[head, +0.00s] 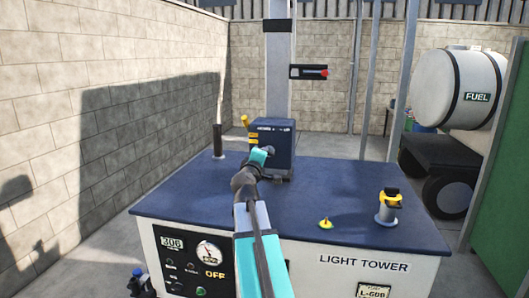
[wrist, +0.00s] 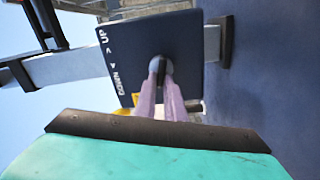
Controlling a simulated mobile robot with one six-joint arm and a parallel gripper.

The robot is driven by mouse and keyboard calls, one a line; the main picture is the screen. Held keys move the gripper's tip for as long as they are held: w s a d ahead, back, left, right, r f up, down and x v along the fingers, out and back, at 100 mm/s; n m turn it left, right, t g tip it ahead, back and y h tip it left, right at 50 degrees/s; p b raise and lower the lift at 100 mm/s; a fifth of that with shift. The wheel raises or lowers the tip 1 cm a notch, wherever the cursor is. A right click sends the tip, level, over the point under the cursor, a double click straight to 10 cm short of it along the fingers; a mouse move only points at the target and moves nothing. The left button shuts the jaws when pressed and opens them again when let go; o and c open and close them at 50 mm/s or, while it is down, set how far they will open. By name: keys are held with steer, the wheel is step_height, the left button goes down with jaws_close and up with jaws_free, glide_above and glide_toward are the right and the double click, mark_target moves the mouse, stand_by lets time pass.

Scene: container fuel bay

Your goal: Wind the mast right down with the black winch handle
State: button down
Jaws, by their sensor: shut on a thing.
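The winch (head: 272,137) is a dark blue box at the foot of the grey mast (head: 278,95). My gripper (head: 264,156) reaches its near face from the front. In the wrist view, my gripper's two pale fingers (wrist: 163,92) are shut on the black winch handle (wrist: 157,67), of which only a small dark part shows between the fingertips, against a round grey hub. The winch face carries up and down lettering with arrows. The rest of the handle is hidden by my gripper in the head view. The mast's top is out of view.
A yellow part (head: 247,122) sits at the winch's left. The gauge panel reads OFF.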

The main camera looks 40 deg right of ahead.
steer(key=shift+a+f+n+p, duration=0.15)
steer(key=shift+n+p, duration=0.15)
steer(key=shift+n, duration=0.55)
steer(key=shift+f+n+p, duration=0.15)
steer(key=shift+n+p, duration=0.15)
steer(key=shift+n, duration=0.55)
steer(key=c, duration=1.8)
jaws_free()
steer(key=shift+w, duration=0.1)
steer(key=shift+c, duration=0.2)
steer(key=b+v, duration=0.3)
steer(key=v, duration=0.5)
steer(key=shift+s+a, duration=0.25)
